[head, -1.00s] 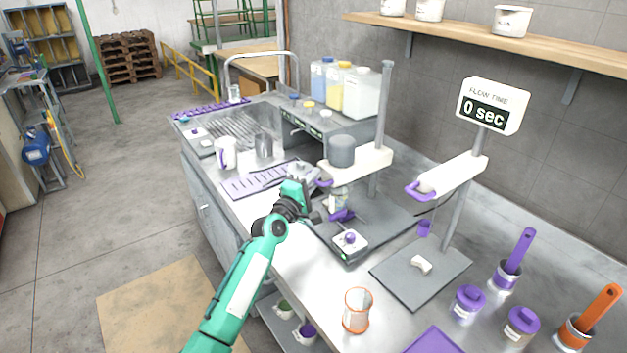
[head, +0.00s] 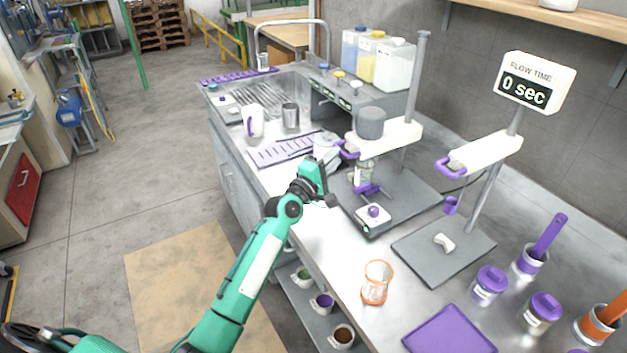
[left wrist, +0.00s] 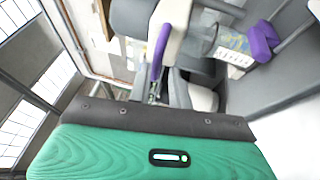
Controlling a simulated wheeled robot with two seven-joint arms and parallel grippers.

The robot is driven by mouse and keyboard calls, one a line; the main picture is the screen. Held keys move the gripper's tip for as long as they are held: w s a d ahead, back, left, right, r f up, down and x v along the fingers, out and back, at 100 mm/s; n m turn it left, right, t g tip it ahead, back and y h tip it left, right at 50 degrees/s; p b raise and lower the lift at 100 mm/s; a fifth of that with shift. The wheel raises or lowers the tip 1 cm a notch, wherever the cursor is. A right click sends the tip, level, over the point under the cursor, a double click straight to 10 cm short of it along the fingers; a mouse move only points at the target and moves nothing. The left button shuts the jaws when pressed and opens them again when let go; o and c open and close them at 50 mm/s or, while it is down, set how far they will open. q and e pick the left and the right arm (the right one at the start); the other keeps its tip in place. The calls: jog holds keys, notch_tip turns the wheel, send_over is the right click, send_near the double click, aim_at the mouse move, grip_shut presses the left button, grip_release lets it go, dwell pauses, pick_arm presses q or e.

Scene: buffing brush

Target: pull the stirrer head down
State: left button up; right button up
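The stirrer head is a grey cylinder (head: 371,122) on a white arm (head: 402,134), high on a grey pole. Its purple handle (head: 347,149) sticks out at the front left. The handle also shows in the left wrist view (left wrist: 160,50), just ahead of the gripper. A glass jar (head: 361,176) with a purple clamp (head: 368,189) stands under the head. My right gripper is not in view.
The stirrer base (head: 375,217) is to the gripper's right. A second stand with a white arm (head: 485,153) is farther right. An orange-rimmed beaker (head: 376,282) stands in front. Left of the bench is open floor.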

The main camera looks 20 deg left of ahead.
pick_arm(q)
jog(key=b+v, duration=0.1)
jog(key=v, duration=0.9)
jog(key=shift+s, duration=0.15)
dwell(1.4)
